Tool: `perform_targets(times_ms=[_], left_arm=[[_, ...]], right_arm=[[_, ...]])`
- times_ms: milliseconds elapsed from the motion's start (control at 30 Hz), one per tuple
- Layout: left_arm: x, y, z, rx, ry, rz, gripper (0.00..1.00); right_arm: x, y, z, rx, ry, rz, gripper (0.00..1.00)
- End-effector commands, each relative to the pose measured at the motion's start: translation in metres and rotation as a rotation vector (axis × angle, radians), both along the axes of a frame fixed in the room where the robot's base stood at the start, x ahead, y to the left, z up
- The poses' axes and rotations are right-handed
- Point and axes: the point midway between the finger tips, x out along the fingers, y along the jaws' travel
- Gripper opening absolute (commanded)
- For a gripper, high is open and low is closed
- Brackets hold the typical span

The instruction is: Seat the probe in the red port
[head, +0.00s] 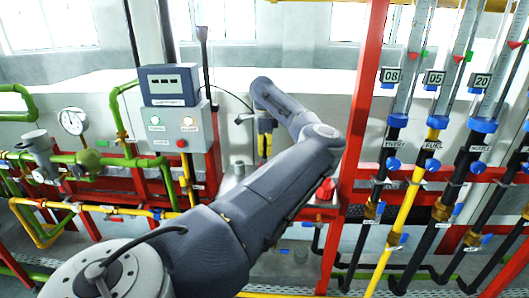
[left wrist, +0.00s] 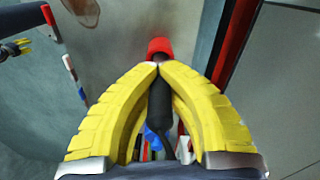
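In the head view my left gripper (head: 265,147) points down, in front of the pale wall and right of the grey control box. In the left wrist view its yellow fingers (left wrist: 160,66) meet at the tips around a dark, slim body, which looks like the probe (left wrist: 160,105). A red rounded piece (left wrist: 159,47) shows just beyond the fingertips; I cannot tell whether it is a port or part of the probe. A red capped fitting (head: 326,188), possibly the red port, sits right of my forearm, apart from the gripper.
The grey control box (head: 176,128) stands left of the gripper, with a thin black cable running from it. A grey metal fitting (head: 239,168) stands below left of the gripper. A red upright post (head: 362,100) and several pipes with gauges stand at right.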

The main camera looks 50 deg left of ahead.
Motion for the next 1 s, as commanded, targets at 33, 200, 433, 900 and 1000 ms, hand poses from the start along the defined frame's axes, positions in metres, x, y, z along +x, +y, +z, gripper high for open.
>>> perform_targets(times_ms=[33, 200, 433, 900, 1000], left_arm=[[0.0, 0.0, 0.0, 0.0, 0.0, 0.0, 0.0], [0.0, 0.0, -0.003, 0.0, 0.0, 0.0, 0.04], [0.0, 0.0, -0.003, 0.0, 0.0, 0.0, 0.27], [0.001, 0.0, 0.02, 0.0, -0.004, -0.001, 0.27], [0.001, 0.0, 0.038, 0.001, -0.004, -0.002, 0.27]], right_arm=[[0.0, 0.0, 0.0, 0.0, 0.0, 0.0, 0.44], [0.0, 0.0, 0.0, 0.0, 0.0, 0.0, 0.44], [0.0, 0.001, 0.0, 0.001, -0.001, 0.0, 0.44], [0.001, 0.002, 0.0, 0.001, -0.001, -0.001, 0.44], [0.001, 0.002, 0.0, 0.001, -0.001, -0.001, 0.44]])
